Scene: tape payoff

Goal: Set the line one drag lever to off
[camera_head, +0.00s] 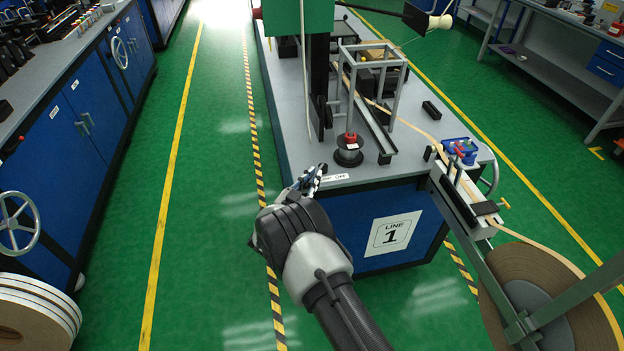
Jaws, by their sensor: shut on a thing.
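The line one machine bench (290,120) carries a "LINE 1" sign (394,234) on its blue front. A small white label (335,178) ending in "OFF" lies at the front left edge of its top; the rest of the label is hidden. My gripper (308,180) is at the bench's front left corner, just left of this label. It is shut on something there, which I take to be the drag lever. The lever is hidden by my gripper and wrist, so its position cannot be told.
A black spool (349,155) with a red top stands on the bench just behind the label. A blue clamp-like part (461,150) and a large tape reel (545,300) are at right. The green aisle (205,200) at left is clear.

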